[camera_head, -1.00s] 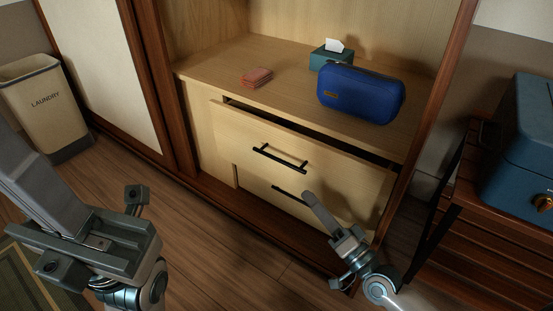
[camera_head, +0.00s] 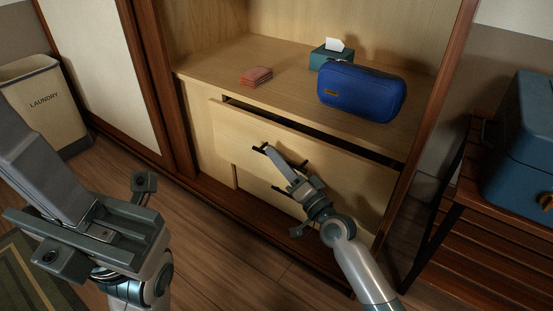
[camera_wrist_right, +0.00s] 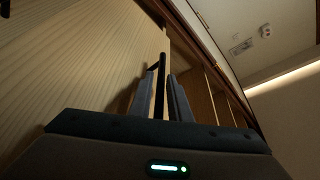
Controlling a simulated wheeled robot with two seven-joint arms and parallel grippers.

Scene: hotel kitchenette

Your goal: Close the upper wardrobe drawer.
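The upper wardrobe drawer (camera_head: 225,120) has a pale wood front and stands partly out. A dark gap shows along its top edge. My right gripper (camera_head: 267,149) is at its black bar handle, which it partly hides in the head view. In the right wrist view, its two fingers (camera_wrist_right: 164,90) are a small distance apart, with the dark handle bar (camera_wrist_right: 161,66) seen between them. I cannot tell whether they grip it. My left gripper (camera_head: 105,220) is open and empty above the floor, well left of the drawer.
A laundry bin (camera_head: 40,105) stands left; a slatted rack (camera_head: 480,225) bearing a blue case stands right.

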